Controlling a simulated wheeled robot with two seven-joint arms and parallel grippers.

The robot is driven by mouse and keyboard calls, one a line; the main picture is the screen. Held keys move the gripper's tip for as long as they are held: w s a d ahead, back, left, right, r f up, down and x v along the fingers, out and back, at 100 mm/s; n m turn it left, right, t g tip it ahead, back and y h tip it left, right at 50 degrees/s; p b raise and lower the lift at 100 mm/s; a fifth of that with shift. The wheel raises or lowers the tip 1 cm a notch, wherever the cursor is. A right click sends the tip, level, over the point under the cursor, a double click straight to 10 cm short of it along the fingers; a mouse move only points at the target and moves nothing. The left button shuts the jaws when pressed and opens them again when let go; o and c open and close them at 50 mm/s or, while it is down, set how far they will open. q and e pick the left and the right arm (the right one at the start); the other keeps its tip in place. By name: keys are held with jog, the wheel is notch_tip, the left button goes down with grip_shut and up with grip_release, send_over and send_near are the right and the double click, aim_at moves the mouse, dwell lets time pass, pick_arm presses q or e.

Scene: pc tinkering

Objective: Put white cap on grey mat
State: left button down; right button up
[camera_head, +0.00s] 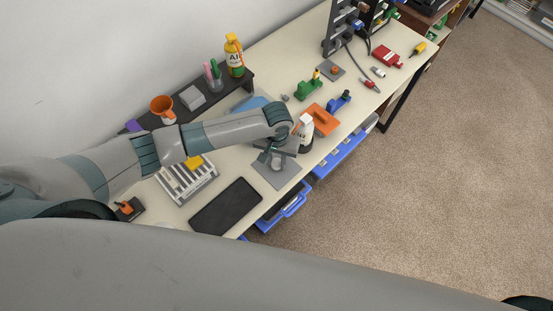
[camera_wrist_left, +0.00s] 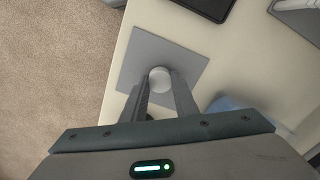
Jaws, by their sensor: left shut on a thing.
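The white cap (camera_wrist_left: 160,77) is round and sits between the fingertips of my left gripper (camera_wrist_left: 160,88). In the head view, the left gripper (camera_head: 271,160) points down over the grey mat, shut on the cap (camera_head: 277,163). The grey mat (camera_head: 281,178) is a flat square near the table's front edge. It also shows in the left wrist view (camera_wrist_left: 146,48), with the cap over its middle. I cannot tell whether the cap touches the mat. The fingers partly hide the cap. My right gripper is not in view.
A dark tablet-like pad (camera_head: 226,207) lies left of the mat. An orange tool (camera_head: 321,118) lies behind the bottle. Blue drawers (camera_head: 292,205) stick out below the table's front edge.

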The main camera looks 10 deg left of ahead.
pick_arm(q)
jog(key=shift+f, duration=0.35)
dwell(0.4)
jog(key=c, duration=1.3)
grip_release()
jog(key=shift+c, duration=0.2)
jog(key=shift+r, duration=0.1)
notch_tip(320, 180, up, 17)
jog(key=b, duration=0.3)
jog(key=shift+b, duration=0.35)
jog(key=shift+s, duration=0.15)
